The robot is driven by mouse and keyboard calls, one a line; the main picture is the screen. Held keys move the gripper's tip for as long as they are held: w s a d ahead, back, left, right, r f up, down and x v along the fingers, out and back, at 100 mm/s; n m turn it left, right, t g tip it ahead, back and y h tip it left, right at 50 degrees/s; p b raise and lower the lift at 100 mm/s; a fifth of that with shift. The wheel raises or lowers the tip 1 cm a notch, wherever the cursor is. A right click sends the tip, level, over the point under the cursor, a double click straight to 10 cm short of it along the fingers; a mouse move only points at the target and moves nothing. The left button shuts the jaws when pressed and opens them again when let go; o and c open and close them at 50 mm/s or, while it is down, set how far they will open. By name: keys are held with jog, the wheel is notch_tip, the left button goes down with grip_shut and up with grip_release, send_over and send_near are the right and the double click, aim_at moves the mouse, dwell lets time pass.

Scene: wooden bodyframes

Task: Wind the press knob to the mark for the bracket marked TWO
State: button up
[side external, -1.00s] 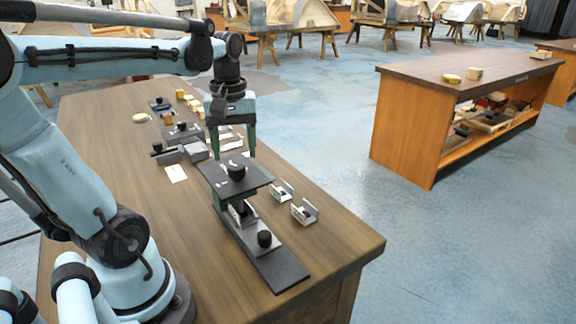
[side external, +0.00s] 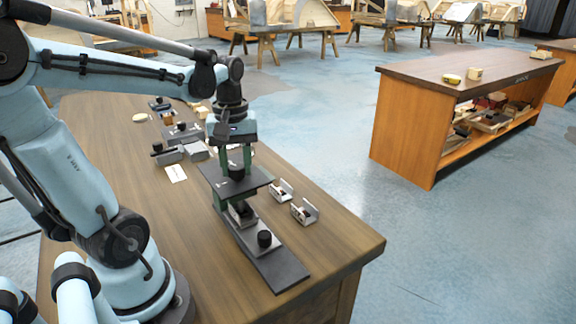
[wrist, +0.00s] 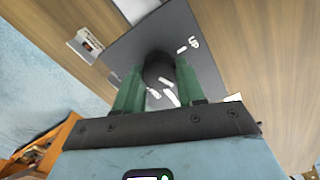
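The press stands on the wooden bench, with a dark top plate (side external: 255,180) that also fills the wrist view (wrist: 205,75). Its black round knob (side external: 236,173) rises from this plate and shows in the wrist view (wrist: 158,68). Pale marks (wrist: 188,45) lie on the plate near the knob; I cannot read them surely. My gripper (side external: 236,163) points down over the knob. Its green fingers (wrist: 158,85) are apart, one on each side of the knob; no firm contact can be made out. Two small metal brackets (side external: 281,191) (side external: 305,211) lie right of the press; their markings are unreadable.
The press's long dark base (side external: 275,268) carries a second black knob (side external: 264,239) near the front. A white card (side external: 176,173) and dark fixtures (side external: 168,153) stand left and behind. The bench front right is clear. Another bench (side external: 405,125) stands apart at right.

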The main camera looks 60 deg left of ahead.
aim_at(236, 165)
jog(key=c, duration=0.3)
jog(key=shift+m, duration=1)
jog(key=o, duration=1)
notch_tip(236, 165, up, 12)
jog(key=shift+r, duration=0.1)
